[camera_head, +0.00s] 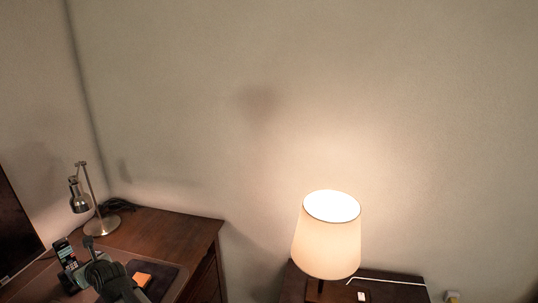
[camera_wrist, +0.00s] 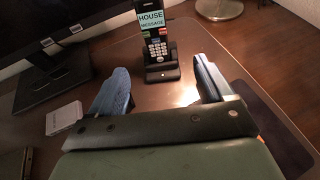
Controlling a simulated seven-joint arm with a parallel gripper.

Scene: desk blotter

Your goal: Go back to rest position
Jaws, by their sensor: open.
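My gripper (camera_wrist: 160,66) is open in the wrist view, with one finger on each side and nothing between them. It points towards a cordless phone (camera_wrist: 157,42) standing upright in its black base on the desk, a little beyond the fingertips. In the head view my gripper (camera_head: 89,245) shows dark at the lower left, over the desk and just right of the phone (camera_head: 62,251). Much of the desk below it is hidden by my arm.
A desk lamp (camera_head: 100,226) stands at the back of the desk (camera_head: 170,227). A monitor stand (camera_wrist: 52,84) and a white box (camera_wrist: 64,117) are at left. A lit lamp (camera_head: 327,240) stands on a separate cabinet.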

